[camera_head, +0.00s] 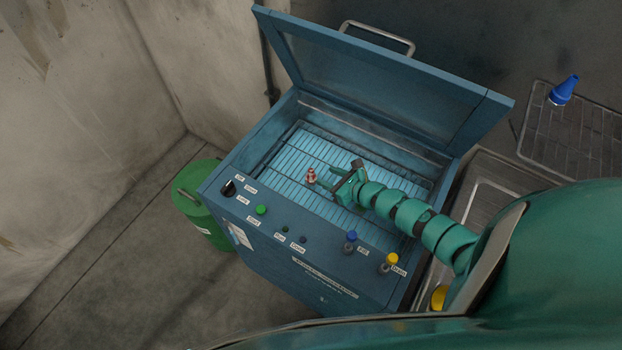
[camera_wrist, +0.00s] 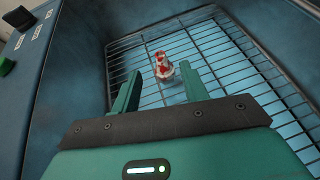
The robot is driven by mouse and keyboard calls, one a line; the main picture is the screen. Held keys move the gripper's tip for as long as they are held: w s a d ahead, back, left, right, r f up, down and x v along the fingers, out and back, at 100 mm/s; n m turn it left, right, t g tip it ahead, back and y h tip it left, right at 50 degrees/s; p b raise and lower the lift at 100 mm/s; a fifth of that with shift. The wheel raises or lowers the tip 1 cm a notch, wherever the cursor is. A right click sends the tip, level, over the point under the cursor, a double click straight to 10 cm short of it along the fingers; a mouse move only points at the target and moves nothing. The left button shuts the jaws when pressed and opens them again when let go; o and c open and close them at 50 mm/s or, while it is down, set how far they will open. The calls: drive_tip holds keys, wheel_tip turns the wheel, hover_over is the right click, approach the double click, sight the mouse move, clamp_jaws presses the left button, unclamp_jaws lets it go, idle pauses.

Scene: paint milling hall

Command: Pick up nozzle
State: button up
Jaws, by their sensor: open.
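The nozzle (camera_head: 311,176) is a small tapered piece with red and white patches. It stands on the wire rack (camera_head: 300,150) inside an open blue cabinet. In the wrist view the nozzle (camera_wrist: 163,66) is upright beyond my fingertips, roughly centred between them. My gripper (camera_head: 324,178) reaches into the cabinet from the right, with its green fingers open and pointing at the nozzle. I cannot tell whether the fingertips reach alongside the nozzle.
The cabinet's raised lid (camera_head: 380,80) stands at the back. Its front panel (camera_head: 300,240) carries a green button, a black knob and blue and yellow valves. A green drum (camera_head: 205,205) stands at the left. A blue funnel-like piece (camera_head: 564,90) sits on another rack at right.

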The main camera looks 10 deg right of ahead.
sight(310, 169)
drive_tip(key=shift+b+x, duration=1)
drive_tip(key=shift+x, duration=1.75)
drive_tip(key=shift+w+a+f+b, duration=0.3)
drive_tip(key=shift+w+f+b, duration=0.1)
drive_tip(key=shift+f+b, duration=0.05)
drive_tip(key=shift+r+p+x, duration=0.2)
drive_tip(key=shift+p+x, duration=0.6)
drive_tip(key=shift+x, duration=1.25)
drive_tip(key=shift+f, duration=0.15)
drive_tip(key=shift+d, duration=0.1)
clamp_jaws()
